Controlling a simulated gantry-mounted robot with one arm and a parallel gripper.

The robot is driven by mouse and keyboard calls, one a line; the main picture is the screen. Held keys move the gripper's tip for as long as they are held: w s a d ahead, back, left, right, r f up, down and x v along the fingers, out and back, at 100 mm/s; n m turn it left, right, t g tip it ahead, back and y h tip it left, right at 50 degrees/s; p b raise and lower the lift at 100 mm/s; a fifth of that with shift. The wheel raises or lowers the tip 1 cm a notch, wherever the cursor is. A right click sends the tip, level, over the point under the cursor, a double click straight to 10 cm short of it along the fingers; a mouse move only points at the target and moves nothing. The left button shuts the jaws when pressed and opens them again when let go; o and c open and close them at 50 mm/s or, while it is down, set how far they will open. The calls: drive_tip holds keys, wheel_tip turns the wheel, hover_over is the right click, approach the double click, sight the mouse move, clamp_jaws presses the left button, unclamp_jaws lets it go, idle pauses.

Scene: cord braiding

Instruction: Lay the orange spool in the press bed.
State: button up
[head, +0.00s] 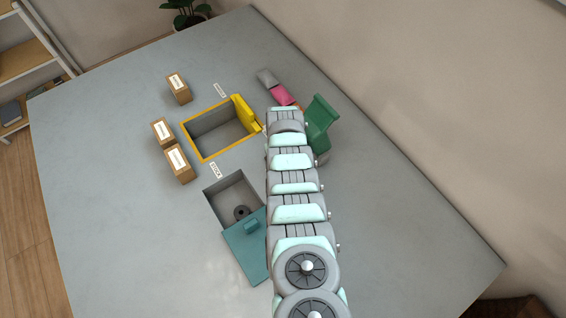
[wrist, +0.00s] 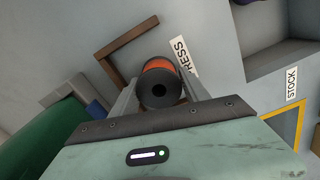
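In the wrist view the orange spool (wrist: 158,66) shows with its black flanged end toward the camera. It sits between the two fingers of my gripper (wrist: 160,92), which close in on its sides and hold it. My arm hides the gripper and this spool in the head view. A label reading "PRESS" (wrist: 184,55) lies on the table just beyond the spool. An open brown angled frame (wrist: 113,71) shows beside that label, partly behind the spool. I cannot tell how high the spool is above the surface.
A green raised lid (head: 320,115) stands right of my arm. A yellow-rimmed recess (head: 187,141) and a second recess (head: 214,191) with a dark spool (head: 241,212) and teal cover (head: 246,248) lie left. Cardboard boxes (head: 178,162) and a pink pouch (head: 282,95) are nearby.

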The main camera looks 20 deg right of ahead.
drive_tip(key=o, duration=0.3)
